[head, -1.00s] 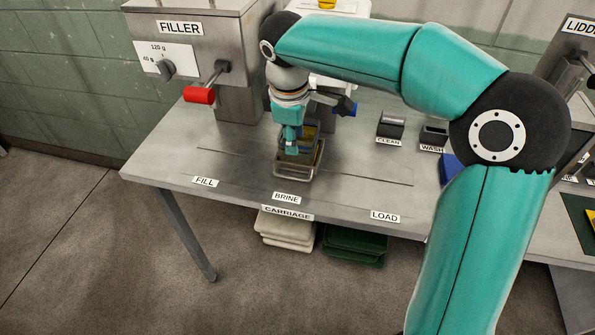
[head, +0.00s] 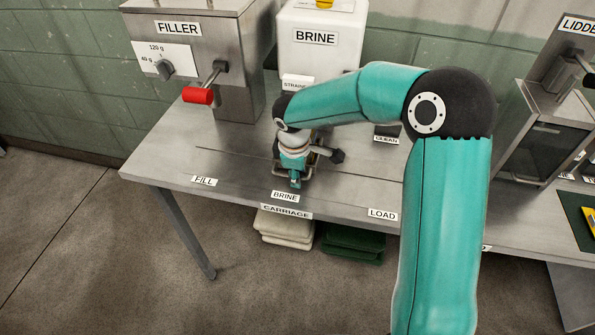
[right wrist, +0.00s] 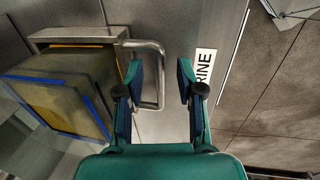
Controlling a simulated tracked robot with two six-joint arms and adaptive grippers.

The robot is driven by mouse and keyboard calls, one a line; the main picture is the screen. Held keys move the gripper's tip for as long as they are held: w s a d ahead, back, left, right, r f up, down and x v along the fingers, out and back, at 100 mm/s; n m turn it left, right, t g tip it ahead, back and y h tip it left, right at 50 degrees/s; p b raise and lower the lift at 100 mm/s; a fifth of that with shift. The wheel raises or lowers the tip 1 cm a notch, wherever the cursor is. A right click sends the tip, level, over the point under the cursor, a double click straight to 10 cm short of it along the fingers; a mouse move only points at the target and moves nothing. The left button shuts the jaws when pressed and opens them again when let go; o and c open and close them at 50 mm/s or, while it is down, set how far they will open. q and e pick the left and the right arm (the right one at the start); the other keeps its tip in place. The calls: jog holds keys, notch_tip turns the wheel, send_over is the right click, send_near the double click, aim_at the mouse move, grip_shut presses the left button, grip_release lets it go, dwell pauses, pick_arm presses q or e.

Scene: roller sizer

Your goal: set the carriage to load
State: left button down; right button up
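The carriage (right wrist: 75,33) is a metal frame with a looped handle (right wrist: 161,80), standing at the BRINE label (head: 285,197) on the bench track. It carries a box (right wrist: 60,95) with yellowish sides and blue edges. My right gripper (head: 295,182) is over the carriage's front side and hides most of it in the head view. In the right wrist view the right gripper (right wrist: 160,66) is open, with the handle's outer bar between its fingers. Contact cannot be told. The LOAD label (head: 382,214) is to the right along the bench edge. My left gripper is not in view.
The filler (head: 190,50) with its red-handled lever stands at the back left. The white brine tank (head: 320,60) stands behind the carriage. Pale trays (head: 285,227) and green trays (head: 350,243) are under the bench. The bench top toward LOAD looks clear.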

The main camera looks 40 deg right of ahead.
jog(key=c, duration=0.7)
grip_shut()
